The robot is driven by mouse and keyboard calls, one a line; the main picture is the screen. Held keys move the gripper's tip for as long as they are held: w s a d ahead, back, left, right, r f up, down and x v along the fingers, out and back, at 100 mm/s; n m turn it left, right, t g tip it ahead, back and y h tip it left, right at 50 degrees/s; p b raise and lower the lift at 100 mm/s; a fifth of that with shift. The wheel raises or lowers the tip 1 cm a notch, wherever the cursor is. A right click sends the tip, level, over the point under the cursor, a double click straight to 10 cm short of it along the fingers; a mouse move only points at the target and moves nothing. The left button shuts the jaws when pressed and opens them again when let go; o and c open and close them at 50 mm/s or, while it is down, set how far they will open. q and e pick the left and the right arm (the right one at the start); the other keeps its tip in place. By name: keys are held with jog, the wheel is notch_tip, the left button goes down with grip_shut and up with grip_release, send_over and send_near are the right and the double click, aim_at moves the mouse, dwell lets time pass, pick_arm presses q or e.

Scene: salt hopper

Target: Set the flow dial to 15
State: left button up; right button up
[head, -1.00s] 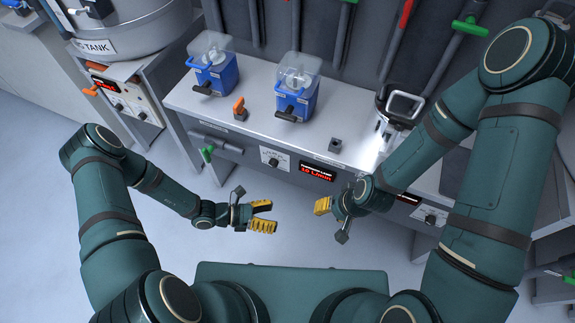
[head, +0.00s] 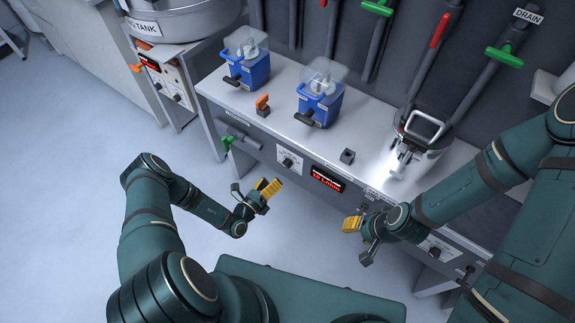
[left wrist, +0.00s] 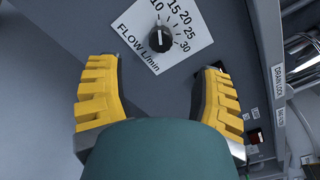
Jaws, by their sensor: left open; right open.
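The flow dial (head: 290,160) is a dark round knob on a white scale plate on the bench's front panel. In the left wrist view the knob (left wrist: 160,40) sits beyond and between my fingertips, not touched. Its white mark points up the picture, near the 10 on the scale. The red display (head: 327,178) right of the dial shows small digits, too blurred to read surely. My left gripper (head: 268,189) is open and empty, just in front of and below the dial. My right gripper (head: 356,238) is open and empty, lower right of the display.
Two blue clear-lidded units (head: 318,100) and an orange-handled valve (head: 262,104) stand on the bench top. A green-handled valve (head: 228,142) sticks out left of the dial. A metal vessel (head: 415,150) stands at right. The floor in front is clear.

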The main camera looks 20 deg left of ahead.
aim_at(285, 166)
pick_arm(q)
jog(key=b+x, duration=0.1)
jog(key=x, duration=0.8)
jog(key=shift+w+d+b, duration=0.15)
jog(key=shift+w+b, duration=0.1)
jog(key=shift+b, duration=0.1)
grip_shut()
